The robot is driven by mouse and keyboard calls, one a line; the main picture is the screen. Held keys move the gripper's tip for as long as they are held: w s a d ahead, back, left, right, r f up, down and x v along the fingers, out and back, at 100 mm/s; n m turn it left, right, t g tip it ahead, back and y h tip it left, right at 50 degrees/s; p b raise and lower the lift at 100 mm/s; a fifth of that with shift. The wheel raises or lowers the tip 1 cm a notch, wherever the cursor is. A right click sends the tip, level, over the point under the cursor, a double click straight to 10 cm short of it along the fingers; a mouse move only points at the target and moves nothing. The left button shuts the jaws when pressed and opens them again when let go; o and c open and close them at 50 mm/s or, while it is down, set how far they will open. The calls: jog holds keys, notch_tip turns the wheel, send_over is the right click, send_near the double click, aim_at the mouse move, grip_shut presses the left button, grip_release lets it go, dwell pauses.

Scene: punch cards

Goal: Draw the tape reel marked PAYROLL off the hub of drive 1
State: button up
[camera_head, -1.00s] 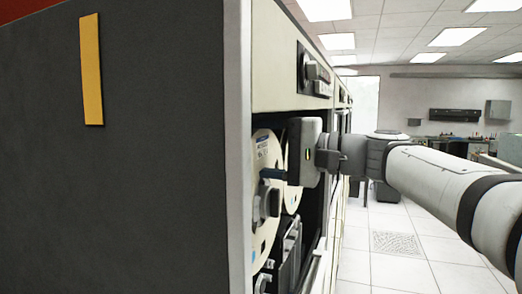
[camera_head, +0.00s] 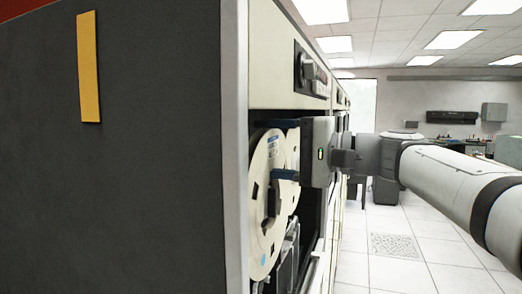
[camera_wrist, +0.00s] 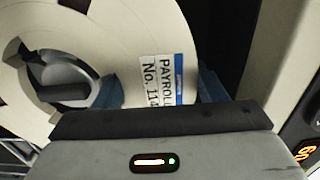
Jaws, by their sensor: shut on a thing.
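The PAYROLL reel (camera_head: 262,236) is a cream tape reel in the front opening of the nearest drive in the head view. Its white and blue label, reading PAYROLL No. 114, faces the camera in the wrist view (camera_wrist: 164,82). My gripper (camera_head: 284,149) is shut on the reel's rim, with one blue finger at the outer edge and the other by the central opening; both fingers also show in the wrist view (camera_wrist: 158,90). Dark and grey parts show in the reel's centre (camera_wrist: 62,80). I cannot tell whether the hub still sits inside it.
A second cream reel (camera_head: 293,190) shows behind the first. The dark cabinet side (camera_head: 150,180) with a yellow strip (camera_head: 89,67) fills the left. A control panel (camera_head: 312,72) is above the opening. The tiled aisle floor (camera_head: 370,275) at right is clear.

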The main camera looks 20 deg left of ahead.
jog(key=shift+s+d+b, duration=0.2)
jog(key=shift+d+b, duration=0.4)
jog(key=shift+d, duration=1.9)
jog(key=d, duration=1)
jog(key=shift+s+d+b, duration=0.4)
jog(key=shift+s, duration=0.05)
